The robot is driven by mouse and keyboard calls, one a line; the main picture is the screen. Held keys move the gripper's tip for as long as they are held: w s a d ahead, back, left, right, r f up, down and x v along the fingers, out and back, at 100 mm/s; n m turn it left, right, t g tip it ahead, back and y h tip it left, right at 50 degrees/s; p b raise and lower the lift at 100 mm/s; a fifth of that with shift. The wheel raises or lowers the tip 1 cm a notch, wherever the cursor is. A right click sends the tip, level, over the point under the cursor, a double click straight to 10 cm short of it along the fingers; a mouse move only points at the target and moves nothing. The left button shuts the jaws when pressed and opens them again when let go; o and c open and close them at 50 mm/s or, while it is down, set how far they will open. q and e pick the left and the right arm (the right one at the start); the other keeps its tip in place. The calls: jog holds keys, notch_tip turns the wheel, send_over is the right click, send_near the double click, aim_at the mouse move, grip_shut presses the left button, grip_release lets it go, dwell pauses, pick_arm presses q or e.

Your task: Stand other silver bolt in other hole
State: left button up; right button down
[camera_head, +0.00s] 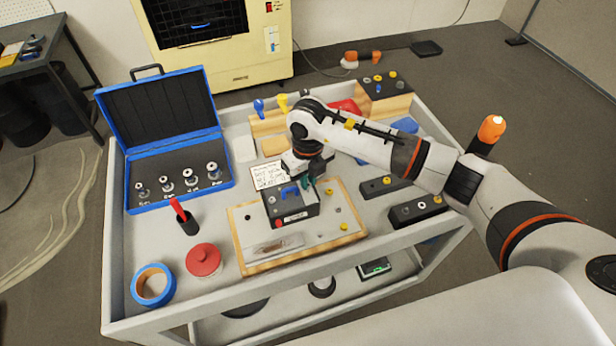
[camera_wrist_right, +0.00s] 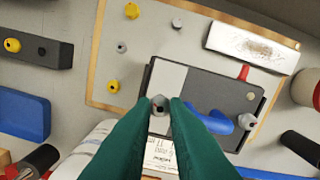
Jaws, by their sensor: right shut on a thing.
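My right gripper (camera_head: 311,183) is over the dark box (camera_head: 293,209) on the wooden board. In the right wrist view its green fingers (camera_wrist_right: 161,106) are shut on a silver bolt (camera_wrist_right: 159,101), seen head-on at one corner of the box (camera_wrist_right: 221,87). The fingers hide that corner, so I cannot tell whether the bolt is in a hole. Another silver bolt (camera_wrist_right: 247,121) stands at the neighbouring corner, beside the blue handle (camera_wrist_right: 215,122). Smaller grey bolts (camera_wrist_right: 121,46) (camera_wrist_right: 177,22) are on the board. My left gripper is not in view.
Yellow bolts (camera_wrist_right: 113,87) sit on the wooden board (camera_head: 238,235) near a metal plate (camera_head: 275,244). A blue case (camera_head: 165,120), red-lidded jar (camera_head: 203,260), blue tape roll (camera_head: 153,286) and black blocks (camera_head: 418,209) stand around it. A paper note (camera_head: 270,175) is behind the box.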

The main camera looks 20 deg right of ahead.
jog(key=shift+f+b, duration=0.6)
dwell(0.5)
jog(key=c, duration=1.3)
grip_release()
jog(key=shift+c, duration=0.2)
jog(key=shift+r, duration=0.1)
notch_tip(320, 180, up, 12)
jog(key=b, duration=0.2)
jog(key=shift+d, duration=0.1)
